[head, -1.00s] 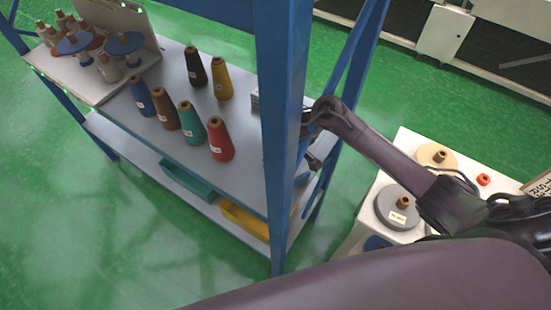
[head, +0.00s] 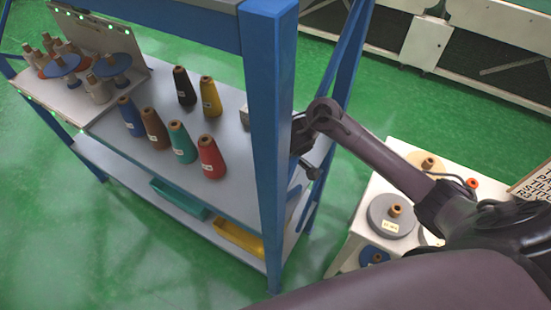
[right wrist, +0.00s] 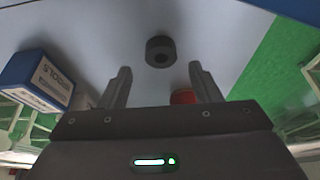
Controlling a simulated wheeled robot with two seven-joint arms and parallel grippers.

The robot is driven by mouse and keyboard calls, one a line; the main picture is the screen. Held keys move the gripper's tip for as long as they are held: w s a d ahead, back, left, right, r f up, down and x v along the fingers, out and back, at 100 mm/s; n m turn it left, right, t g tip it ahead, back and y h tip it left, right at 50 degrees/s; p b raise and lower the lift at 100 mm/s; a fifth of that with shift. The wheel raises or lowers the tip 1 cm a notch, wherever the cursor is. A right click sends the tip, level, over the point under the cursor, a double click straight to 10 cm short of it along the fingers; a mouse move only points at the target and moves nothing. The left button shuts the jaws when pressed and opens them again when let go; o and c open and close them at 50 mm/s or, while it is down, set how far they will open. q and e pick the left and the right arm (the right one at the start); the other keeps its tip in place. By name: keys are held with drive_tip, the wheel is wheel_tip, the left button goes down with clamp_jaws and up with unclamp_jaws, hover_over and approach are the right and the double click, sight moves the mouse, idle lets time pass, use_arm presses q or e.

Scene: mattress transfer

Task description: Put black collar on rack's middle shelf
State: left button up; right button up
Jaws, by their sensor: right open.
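The black collar (right wrist: 160,50) is a short dark ring with a hole, seen against the grey surface of the rack's middle shelf (head: 110,140) in the right wrist view. It appears to rest on that shelf, apart from the fingers. My right gripper (right wrist: 160,72) is open and empty, with the collar just beyond and between its fingertips. My left gripper is not in view.
Several coloured thread cones, including a red cone (head: 211,158), stand on the middle shelf. A blue and white box (right wrist: 38,82) is left of the fingers. A teal bin (head: 178,199) and yellow bin (head: 238,240) sit below. A white table (head: 345,240) with spools stands right.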

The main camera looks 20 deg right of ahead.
drive_tip(key=p+v, duration=0.1)
drive_tip(key=v, duration=0.7)
drive_tip(key=shift+s+f, duration=0.1)
drive_tip(key=shift+s, duration=0.05)
